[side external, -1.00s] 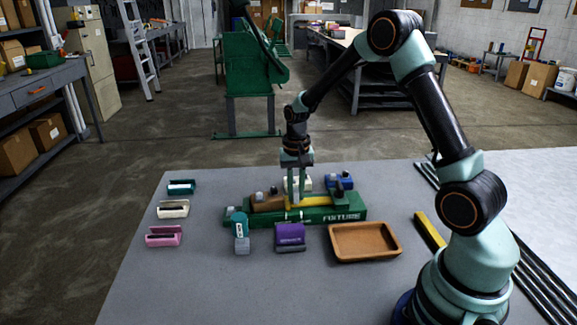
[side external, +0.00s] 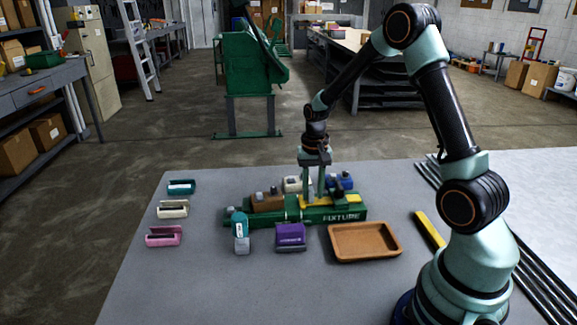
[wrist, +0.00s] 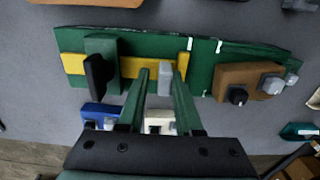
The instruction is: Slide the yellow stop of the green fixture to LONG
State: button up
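The green fixture (side external: 270,216), lettered FIXTURE, lies on the grey table and also shows in the wrist view (wrist: 205,75). Its yellow stop (side external: 314,203) is a flat bar with a raised end and a grey knob (wrist: 165,80). In the wrist view the bar (wrist: 135,67) runs under a green bracket with a black knob (wrist: 98,75). My gripper (wrist: 161,73) is down at the stop, its fingers on either side of the grey knob. A gap shows at the left finger; the right one is close to the knob, contact unclear. I cannot read a LONG mark.
A brown block (side external: 268,201) sits on the fixture's left part. A brown tray (side external: 365,242), a purple block (side external: 290,236) and a teal-and-grey piece (side external: 240,232) stand in front. Blue (side external: 341,181) and cream pieces stand behind. The front left of the table is clear.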

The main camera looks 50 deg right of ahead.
notch_tip(320, 180, up, 12)
dwell(0.7)
jog(key=s+a+r+n+t, duration=0.2)
jog(key=s+a+r+n, duration=0.1)
jog(key=a, duration=0.4)
jog(key=s+a+r+n+t, duration=0.3)
jog(key=s+a+n, duration=0.3)
jog(key=s+a, duration=0.2)
jog(key=shift+r+t, duration=0.3)
jog(key=shift+r, duration=0.35)
dwell(0.7)
